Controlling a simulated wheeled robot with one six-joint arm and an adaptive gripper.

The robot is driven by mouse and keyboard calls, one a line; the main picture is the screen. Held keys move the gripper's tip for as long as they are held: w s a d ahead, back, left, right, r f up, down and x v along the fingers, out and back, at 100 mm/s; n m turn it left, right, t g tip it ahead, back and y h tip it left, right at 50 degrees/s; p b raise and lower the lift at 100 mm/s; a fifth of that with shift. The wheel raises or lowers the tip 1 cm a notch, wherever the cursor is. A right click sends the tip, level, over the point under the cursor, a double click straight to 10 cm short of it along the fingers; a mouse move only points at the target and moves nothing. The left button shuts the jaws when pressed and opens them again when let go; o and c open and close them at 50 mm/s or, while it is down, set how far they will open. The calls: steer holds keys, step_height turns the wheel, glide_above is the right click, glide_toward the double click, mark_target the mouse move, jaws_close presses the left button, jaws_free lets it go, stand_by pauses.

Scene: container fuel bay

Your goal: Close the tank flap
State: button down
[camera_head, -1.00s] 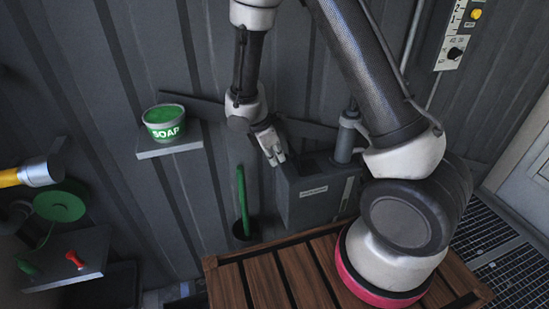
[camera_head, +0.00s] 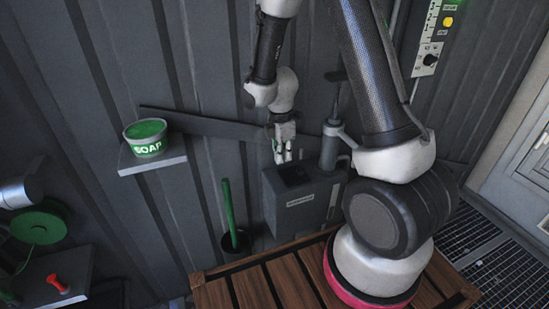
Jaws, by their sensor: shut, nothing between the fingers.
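The tank (camera_head: 302,208) is a grey box with a pale label, standing against the wall behind the wooden deck. A dark patch (camera_head: 292,174) shows on its top. I cannot tell whether that is the opening or the flap, nor how far the flap is open. My gripper (camera_head: 283,157) is shut and empty. It points down just above the left back part of the tank's top; whether it touches is unclear. A grey cylinder (camera_head: 330,150) with a dark rod and handle (camera_head: 336,76) stands at the tank's right side.
A shelf (camera_head: 160,165) with a green soap tub (camera_head: 146,136) is on the wall at left. A green stick stands in a dark pot (camera_head: 235,241) left of the tank. A green reel (camera_head: 38,228) and a red-handled thing (camera_head: 58,284) are at far left. The wooden deck (camera_head: 250,288) lies in front.

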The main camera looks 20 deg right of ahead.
glide_above(303, 169)
steer(key=a, duration=0.3)
steer(key=f, duration=0.1)
steer(key=shift+d+f, duration=0.45)
steer(key=shift+d, duration=0.3)
steer(key=shift+d+f, duration=0.45)
steer(key=shift+d, duration=0.25)
steer(key=shift+w, duration=0.1)
